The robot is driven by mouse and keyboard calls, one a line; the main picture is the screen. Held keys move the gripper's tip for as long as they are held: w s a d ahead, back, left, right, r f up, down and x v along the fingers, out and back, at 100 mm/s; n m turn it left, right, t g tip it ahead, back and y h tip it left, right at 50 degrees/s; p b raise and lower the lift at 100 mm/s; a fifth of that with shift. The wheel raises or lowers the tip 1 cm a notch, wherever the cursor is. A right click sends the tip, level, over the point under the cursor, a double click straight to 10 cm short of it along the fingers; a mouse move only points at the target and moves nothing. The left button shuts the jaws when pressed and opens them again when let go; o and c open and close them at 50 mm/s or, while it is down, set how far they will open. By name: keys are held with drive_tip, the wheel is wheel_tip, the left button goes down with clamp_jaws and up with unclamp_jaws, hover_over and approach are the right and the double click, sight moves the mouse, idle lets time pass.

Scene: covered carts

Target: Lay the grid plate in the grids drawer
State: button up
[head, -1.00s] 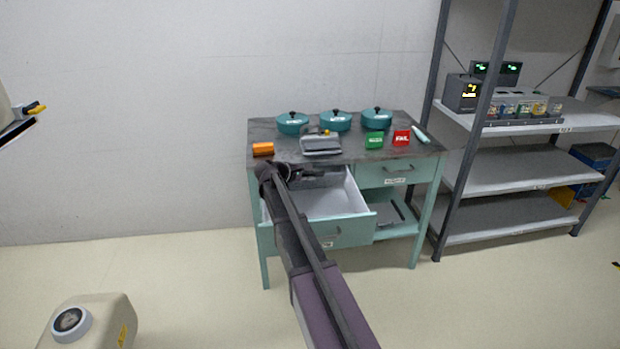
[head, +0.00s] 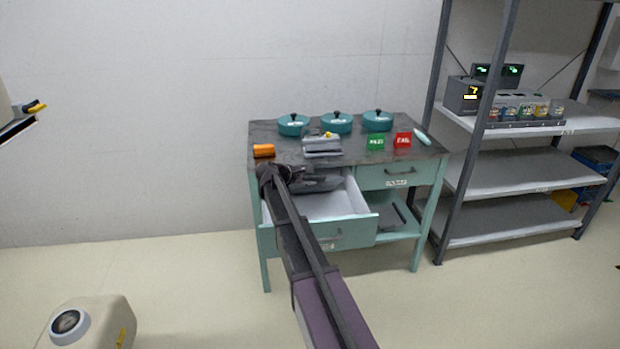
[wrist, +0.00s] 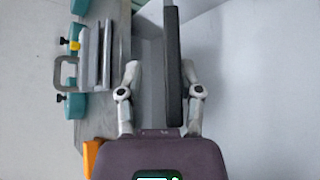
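The grids drawer (head: 345,203) is pulled out at the left of the teal cart, its white inside showing. My gripper (head: 292,176) is over the drawer's left back part. In the wrist view my gripper (wrist: 158,75) has its fingers spread apart. A dark grey plate (wrist: 173,65), which looks like the grid plate, is seen edge-on between them. It lies against the right finger, with a clear gap to the left finger. In the head view the plate (head: 320,184) shows at the back of the drawer, partly hidden by my arm. I cannot tell whether it touches the drawer floor.
The cart top (head: 365,155) bears teal lidded pots (head: 336,123), a grey handled block (head: 322,146), an orange block (head: 263,151), and green (head: 376,142) and red (head: 403,140) signs. A closed drawer (head: 398,174) is at right. A shelf rack (head: 510,170) stands beside the cart.

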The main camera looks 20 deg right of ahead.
idle(0.4)
drive_tip(key=s+a+r+p, duration=0.1)
drive_tip(key=s+r+p, duration=0.3)
drive_tip(key=r+p, duration=0.4)
drive_tip(key=s+a+r+p, duration=0.1)
drive_tip(key=s+r+p, duration=0.4)
drive_tip(key=r+p, duration=0.3)
drive_tip(key=shift+s+a+r, duration=0.2)
drive_tip(key=shift+s+a, duration=0.1)
drive_tip(key=shift+a, duration=0.1)
idle(0.3)
idle(1.3)
drive_tip(key=s+a+f+m+g+y, duration=0.1)
drive_tip(key=s+a+f+m+y, duration=0.2)
drive_tip(key=s+a, duration=0.4)
drive_tip(key=s+a+f+m+g+y+p, duration=0.1)
drive_tip(key=s+a+f+m+y, duration=0.2)
drive_tip(key=s+a+y, duration=0.2)
drive_tip(key=s+a+f+m+g+y, duration=0.1)
drive_tip(key=s+a+f+m+y, duration=0.2)
drive_tip(key=s+a, duration=0.7)
drive_tip(key=shift+s+a+f+m+y+p, duration=0.2)
drive_tip(key=shift+s+a+m+y+p, duration=0.15)
drive_tip(key=shift+s+m+y, duration=0.35)
drive_tip(key=shift+d, duration=0.1)
